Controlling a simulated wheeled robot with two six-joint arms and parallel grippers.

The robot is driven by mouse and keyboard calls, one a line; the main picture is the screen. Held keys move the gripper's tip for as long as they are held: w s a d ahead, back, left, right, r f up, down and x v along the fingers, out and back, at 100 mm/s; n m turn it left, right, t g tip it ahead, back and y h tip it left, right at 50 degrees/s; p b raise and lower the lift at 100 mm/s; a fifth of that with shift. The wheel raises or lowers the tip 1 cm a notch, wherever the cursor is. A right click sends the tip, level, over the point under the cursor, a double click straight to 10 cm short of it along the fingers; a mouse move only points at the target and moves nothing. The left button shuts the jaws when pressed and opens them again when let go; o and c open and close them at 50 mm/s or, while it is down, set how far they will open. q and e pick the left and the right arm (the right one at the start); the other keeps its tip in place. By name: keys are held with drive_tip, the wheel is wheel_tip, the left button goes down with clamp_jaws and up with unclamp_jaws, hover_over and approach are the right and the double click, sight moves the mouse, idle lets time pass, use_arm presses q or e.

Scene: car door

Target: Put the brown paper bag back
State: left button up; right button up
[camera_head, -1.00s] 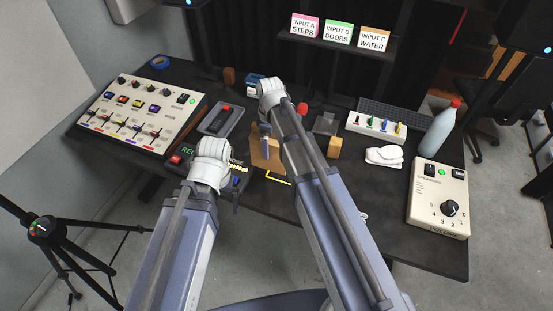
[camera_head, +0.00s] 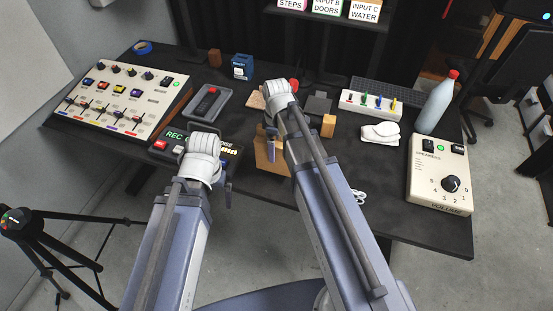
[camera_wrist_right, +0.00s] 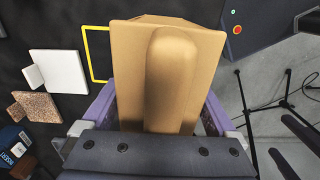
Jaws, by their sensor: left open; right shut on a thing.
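The brown paper bag (camera_head: 268,157) is partly hidden behind my right arm in the head view, at the front middle of the dark table. In the right wrist view the bag (camera_wrist_right: 193,60) fills the middle, between my right gripper's purple fingers. My right gripper (camera_head: 271,140) is shut on it. I cannot tell whether the bag touches the table. A yellow outline (camera_wrist_right: 98,55) on the table shows just left of the bag in the wrist view. My left gripper (camera_head: 228,180) is open and empty in front of the recorder box (camera_head: 172,139), apart from the bag.
A slider console (camera_head: 120,100) stands at the left. A grey tray (camera_head: 207,102) and a blue box (camera_head: 242,66) are behind the recorder. To the right are a wooden block (camera_head: 328,126), a white object (camera_head: 380,133), a bottle (camera_head: 437,105) and a volume box (camera_head: 440,178).

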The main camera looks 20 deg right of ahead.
drive_tip(key=shift+f, duration=0.1)
wheel_tip(320, 180, down, 4)
drive_tip(key=b, duration=0.3)
drive_tip(key=shift+r+b, duration=0.25)
drive_tip(key=shift+b, duration=0.05)
drive_tip(key=shift+f, duration=0.2)
drive_tip(key=o, duration=1)
drive_tip(key=shift+r, duration=0.1)
wheel_tip(320, 180, up, 12)
drive_tip(key=p, duration=1.2)
drive_tip(key=shift+r, duration=0.15)
